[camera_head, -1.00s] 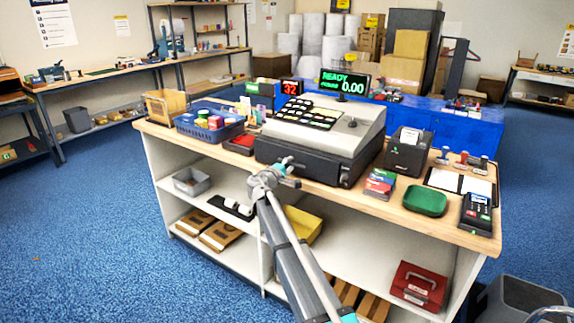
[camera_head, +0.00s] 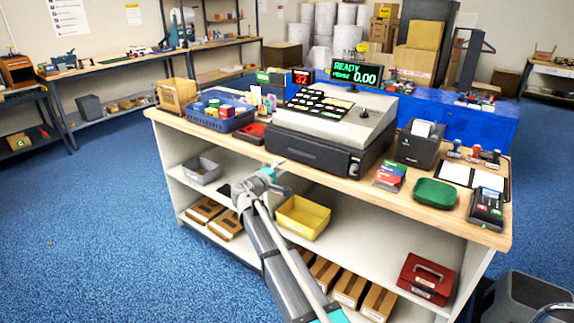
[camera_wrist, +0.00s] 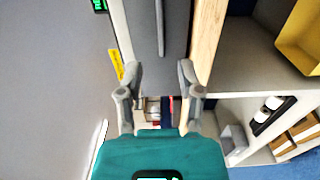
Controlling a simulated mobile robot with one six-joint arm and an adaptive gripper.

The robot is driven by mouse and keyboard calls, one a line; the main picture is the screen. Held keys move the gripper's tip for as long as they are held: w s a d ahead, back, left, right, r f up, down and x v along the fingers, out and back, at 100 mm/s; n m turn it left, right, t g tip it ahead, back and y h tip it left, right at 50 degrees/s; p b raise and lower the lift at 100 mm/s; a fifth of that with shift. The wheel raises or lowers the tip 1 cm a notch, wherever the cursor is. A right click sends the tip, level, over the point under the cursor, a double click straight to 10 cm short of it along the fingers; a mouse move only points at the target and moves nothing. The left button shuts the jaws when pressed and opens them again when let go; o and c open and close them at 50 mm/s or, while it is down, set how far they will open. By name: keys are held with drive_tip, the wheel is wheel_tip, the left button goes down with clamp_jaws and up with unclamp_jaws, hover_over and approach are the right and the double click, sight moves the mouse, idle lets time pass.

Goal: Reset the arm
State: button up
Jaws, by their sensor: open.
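My gripper (camera_wrist: 160,100) shows in the wrist view with its two fingers apart and nothing between them. In the head view my arm reaches up from the bottom to the front of the counter, and its wrist end is in front of the shelf opening, below the cash register (camera_head: 338,130). The fingers are hard to make out there. In the wrist view the dark register front lies beyond the fingers, beside the wooden counter edge (camera_wrist: 207,40).
Shelves below hold a yellow bin (camera_head: 302,217), a grey bin (camera_head: 202,171), cartons and a red cash box (camera_head: 427,279). Blue floor is open at left.

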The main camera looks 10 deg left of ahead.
drive_tip(key=shift+s+a, duration=0.1)
drive_tip(key=shift+s, duration=0.15)
drive_tip(key=s+d+f+m+g+h, duration=0.1)
drive_tip(key=d+f+m+g, duration=0.15)
drive_tip(key=d, duration=0.55)
drive_tip(key=s+d+f+m+g+h, duration=0.1)
drive_tip(key=s+d+f+m+g, duration=0.15)
drive_tip(key=d, duration=0.45)
drive_tip(key=s+d+f+m+g+y, duration=0.2)
drive_tip(key=s+d+f+m+g, duration=0.15)
drive_tip(key=s+d+f, duration=0.5)
drive_tip(key=s+d+f+m+g+y, duration=0.25)
drive_tip(key=s+d+g, duration=0.3)
drive_tip(key=d, duration=0.65)
drive_tip(key=s+d+f+m+g+y, duration=0.1)
drive_tip(key=s+d+y, duration=0.1)
drive_tip(key=s, duration=0.4)
drive_tip(key=s+d+f+m+g+y, duration=0.1)
drive_tip(key=s+f+g+y, duration=0.1)
drive_tip(key=s, duration=0.4)
wheel_tip(320, 180, up, 13)
drive_tip(key=p, duration=1.3)
drive_tip(key=shift+r, duration=0.2)
